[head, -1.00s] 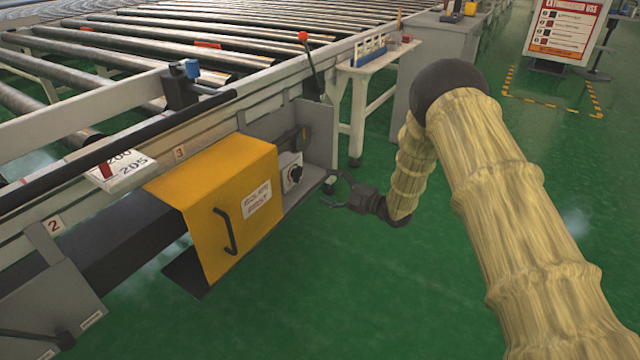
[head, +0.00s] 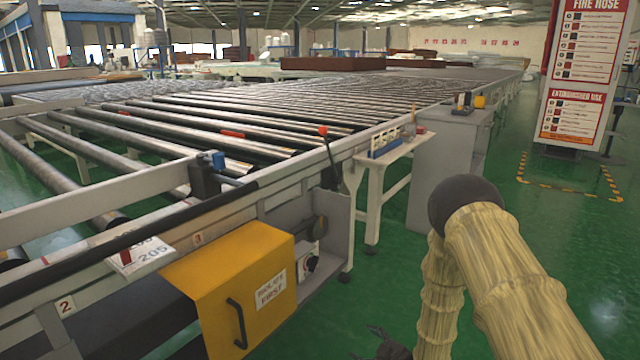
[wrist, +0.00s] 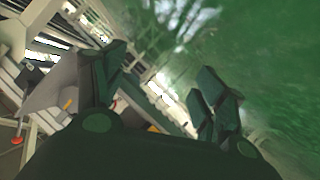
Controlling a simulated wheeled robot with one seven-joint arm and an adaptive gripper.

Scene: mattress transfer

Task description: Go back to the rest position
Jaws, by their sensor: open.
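My arm, in a tan ribbed cover, reaches in from the right of the head view. My gripper (head: 384,346) is low at the bottom edge there, small and partly cut off. In the wrist view my gripper (wrist: 160,88) shows two dark fingers spread well apart, with nothing between them. It hangs over the green floor, to the right of and below the yellow box (head: 232,285) and the dial switch (head: 311,262), apart from both.
A long roller conveyor (head: 330,160) fills the left and middle. A white side table (head: 385,160) and a grey cabinet (head: 447,165) stand beyond my arm. A fire notice stand (head: 585,75) is at the back right. Green floor (head: 575,235) is clear on the right.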

